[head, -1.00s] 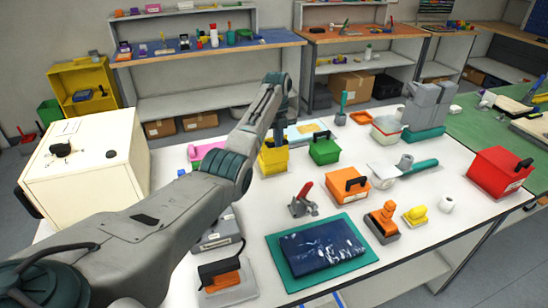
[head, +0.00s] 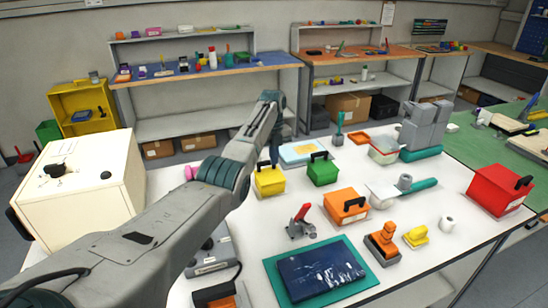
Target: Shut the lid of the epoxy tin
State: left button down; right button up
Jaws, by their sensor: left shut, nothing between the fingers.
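I cannot tell for certain which container is the epoxy tin, as no label is readable. Candidates are the yellow box (head: 270,182), the green box (head: 322,171), the orange box (head: 345,207) and the red box (head: 497,190), each with a dark handle and looking shut. My left arm reaches in from the lower left. My left gripper (head: 274,158) is shut and empty, pointing down at the yellow box's back edge; I cannot tell whether it touches. My right gripper is not in view.
A cream cabinet (head: 100,195) stands at the left. A red-handled clamp (head: 300,222), a dark blue panel on a green mat (head: 272,262), and orange and yellow tools (head: 416,235) fill the front. A pale blue flat item (head: 300,152) lies behind the boxes. My arm hides part of the table.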

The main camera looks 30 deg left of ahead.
pick_arm(q)
jog(key=shift+r, duration=0.15)
notch_tip(320, 180, up, 10)
jog(key=b, duration=0.3)
jog(key=shift+w+a+r+b, duration=0.25)
jog(key=shift+w+b, duration=0.05)
